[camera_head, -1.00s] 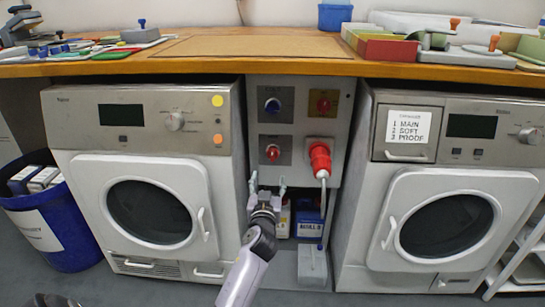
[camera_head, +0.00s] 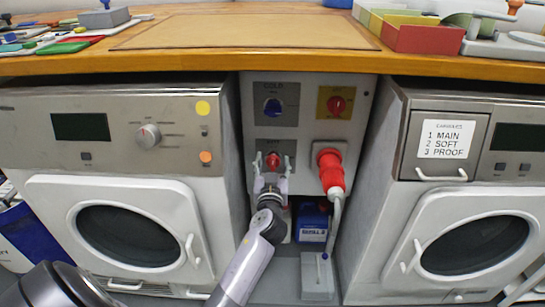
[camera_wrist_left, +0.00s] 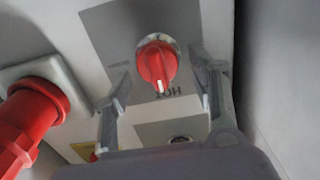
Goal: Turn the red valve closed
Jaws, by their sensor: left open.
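The red valve (camera_head: 273,160) is a round red knob on a grey plate, low on the left of the panel between the two machines. The wrist view shows the red valve (camera_wrist_left: 157,63) closer, with a white mark on its handle and the word HOT beside it. My left gripper (camera_head: 272,166) is open, its fingers on either side of the valve. In the wrist view my left gripper (camera_wrist_left: 160,72) has visible gaps between both fingers and the knob. Whether the fingertips reach the knob's depth I cannot tell. My right gripper is not in view.
A blue knob (camera_head: 273,107) sits above the valve. Another red knob on a yellow plate (camera_head: 336,104) is at upper right. A large red plug (camera_head: 330,170) with a grey cable sticks out to the right. White machines flank the panel; a wooden counter (camera_head: 200,64) overhangs it.

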